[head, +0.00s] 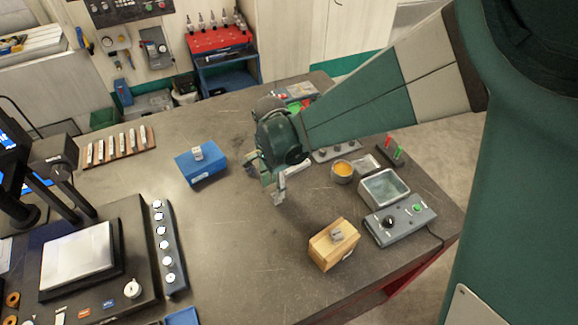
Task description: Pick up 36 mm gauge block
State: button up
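Two small grey metal blocks could be the 36 mm gauge block; no size marking is readable. One small block (198,153) sits on top of a blue box (205,173) left of my gripper. Another small block (338,235) sits on a wooden box (330,255) to the lower right. Several slim pale blocks (118,142) stand in a row on a brown wooden rack (125,152) at the far left. My gripper (272,192) points down over the middle of the table, between the blue and wooden boxes and apart from both. Its fingers look spread, with nothing seen between them.
Right of my gripper are a grey button box (400,224), a clear-topped tray (384,188) and a round tin (342,172). At left stand a black instrument with a pale plate (77,260) and a strip of round knobs (166,245). The table's centre (230,235) is clear.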

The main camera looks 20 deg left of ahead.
jog(key=shift+f, duration=0.4)
jog(key=shift+f, duration=0.1)
jog(key=shift+w+f, duration=0.15)
jog(key=shift+f, duration=2.35)
jog(key=shift+c, duration=0.3)
jog(key=c, duration=1)
